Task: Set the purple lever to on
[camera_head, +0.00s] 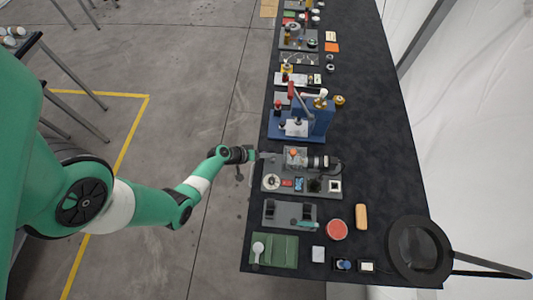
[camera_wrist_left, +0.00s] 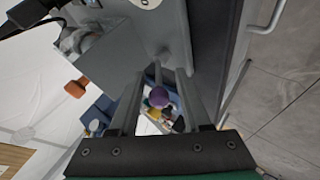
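The purple lever's round knob (camera_wrist_left: 158,97) shows in the left wrist view, in the gap between the two fingers of my left gripper (camera_wrist_left: 169,72). Clear space shows beside the knob, and no finger seems to touch it. I cannot tell its depth or the lever's position; its shaft is mostly hidden. In the head view my left gripper (camera_head: 252,154) is at the table's left edge, beside the grey device board (camera_head: 270,163). I cannot make out the purple lever in that view. The left gripper is open and empty. My right gripper is not in view.
An orange knob (camera_wrist_left: 76,88) is near the left gripper. A blue press-like device (camera_head: 318,122) stands farther back on the dark table (camera_head: 380,150). Another grey board (camera_head: 290,214) and a green board (camera_head: 275,250) lie in front.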

